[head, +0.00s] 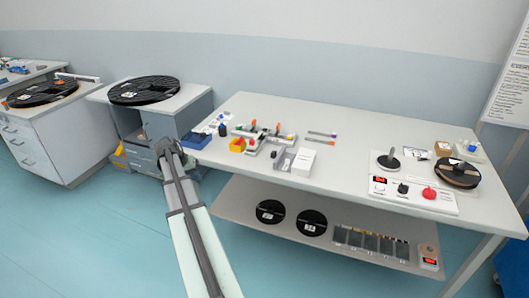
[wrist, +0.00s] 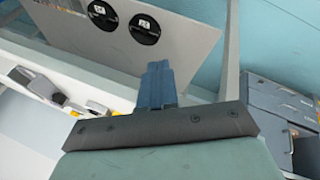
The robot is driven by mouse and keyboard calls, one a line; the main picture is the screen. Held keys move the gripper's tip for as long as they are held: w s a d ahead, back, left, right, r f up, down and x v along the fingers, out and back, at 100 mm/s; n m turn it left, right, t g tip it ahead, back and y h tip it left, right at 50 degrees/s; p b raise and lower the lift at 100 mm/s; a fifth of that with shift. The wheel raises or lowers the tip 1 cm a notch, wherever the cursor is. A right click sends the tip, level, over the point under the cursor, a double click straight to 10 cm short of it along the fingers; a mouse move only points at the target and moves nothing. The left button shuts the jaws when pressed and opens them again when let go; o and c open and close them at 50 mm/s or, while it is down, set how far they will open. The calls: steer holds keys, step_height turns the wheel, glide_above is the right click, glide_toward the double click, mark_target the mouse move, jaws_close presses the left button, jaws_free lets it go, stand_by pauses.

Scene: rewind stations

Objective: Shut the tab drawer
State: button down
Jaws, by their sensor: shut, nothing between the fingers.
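I cannot tell which drawer is the tab drawer, or how far any stands out. My gripper (head: 166,146) is in front of the cabinet in the head view. In the wrist view my gripper (wrist: 157,68) has its blue fingers together with nothing between them. It appears apart from the drawer fronts there.
A long white table (head: 340,185) stands to the right, with a lower shelf (head: 235,207) bearing two black reels. A large black reel (head: 144,90) lies on the cabinet top. Another white cabinet (head: 75,125) stands at the left. The floor in front is clear.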

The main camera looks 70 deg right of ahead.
steer(key=s+d+r+m+g, duration=0.1)
steer(key=s+d+r+m, duration=0.1)
steer(key=s+d+r, duration=0.35)
steer(key=s+d+r+m+g, duration=0.1)
steer(key=s+d+r+m, duration=0.1)
steer(key=s+d, duration=0.5)
steer(key=s+d+r+m+g, duration=0.1)
steer(key=s+d+r+m, duration=0.15)
steer(key=s+d, duration=0.35)
glide_toward(281, 161)
steer(key=shift+n, duration=0.35)
steer(key=d+f, duration=0.1)
steer(key=w+d+f, duration=0.2)
steer(key=f, duration=0.1)
steer(key=shift+w+d, duration=0.25)
steer(key=shift+d, duration=0.05)
steer(key=shift+s, duration=0.1)
steer(key=s, duration=0.7)
steer(key=shift+s, duration=0.1)
steer(key=shift+a, duration=0.1)
steer(key=v, duration=1)
steer(key=shift+w, duration=0.25)
